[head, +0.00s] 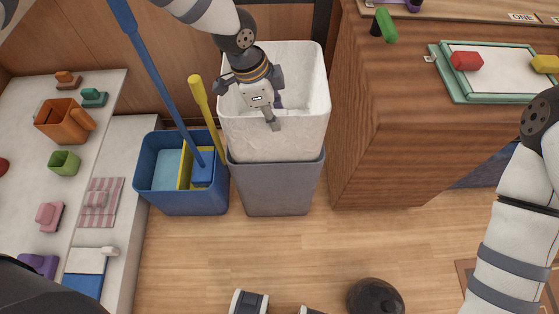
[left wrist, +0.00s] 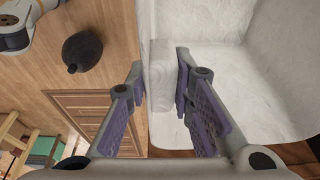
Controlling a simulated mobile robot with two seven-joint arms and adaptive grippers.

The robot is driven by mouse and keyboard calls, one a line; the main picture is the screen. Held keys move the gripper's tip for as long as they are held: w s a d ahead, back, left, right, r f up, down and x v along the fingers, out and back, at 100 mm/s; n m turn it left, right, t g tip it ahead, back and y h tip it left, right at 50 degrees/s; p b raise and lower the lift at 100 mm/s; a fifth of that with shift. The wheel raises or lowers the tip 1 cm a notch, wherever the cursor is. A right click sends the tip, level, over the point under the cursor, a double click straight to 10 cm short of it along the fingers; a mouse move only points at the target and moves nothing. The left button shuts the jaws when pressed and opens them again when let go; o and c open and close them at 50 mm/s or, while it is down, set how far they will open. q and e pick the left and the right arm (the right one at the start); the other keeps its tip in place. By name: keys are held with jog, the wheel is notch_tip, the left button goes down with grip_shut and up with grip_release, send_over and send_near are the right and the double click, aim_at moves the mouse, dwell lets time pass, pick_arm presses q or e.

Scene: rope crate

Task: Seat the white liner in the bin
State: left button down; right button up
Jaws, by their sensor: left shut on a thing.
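The white liner (head: 307,130) is an open box above the grey bin (head: 275,190). Most of its height stands over the bin's rim, and its lower edge meets or enters the bin's mouth; how deep is hidden. My left gripper (head: 273,112) is at the liner's near wall, shut on it. In the left wrist view, the gripper's purple-padded fingers (left wrist: 161,75) straddle the liner's wall (left wrist: 160,95), with the liner's inside (left wrist: 225,75) at right. My right gripper is out of view.
A blue bucket (head: 182,203) with a blue-handled mop and a yellow-handled tool stands against the bin's left side. A wooden cabinet (head: 400,150) stands close on the right. A dark round object (head: 375,298) lies on the floor.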

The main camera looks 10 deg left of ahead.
aim_at(274, 140)
pick_arm(q)
jog(key=shift+s+a+f+b+x, duration=0.15)
jog(key=shift+a+b+x, duration=0.3)
jog(key=shift+x, duration=1.1)
jog(key=shift+s+a+f+b+x, duration=0.1)
jog(key=shift+a+b+x, duration=0.15)
jog(key=shift+b+x, duration=0.9)
jog(key=shift+s+a+f+b+x, duration=0.15)
jog(key=shift+a+x, duration=0.2)
jog(key=shift+x, duration=1.6)
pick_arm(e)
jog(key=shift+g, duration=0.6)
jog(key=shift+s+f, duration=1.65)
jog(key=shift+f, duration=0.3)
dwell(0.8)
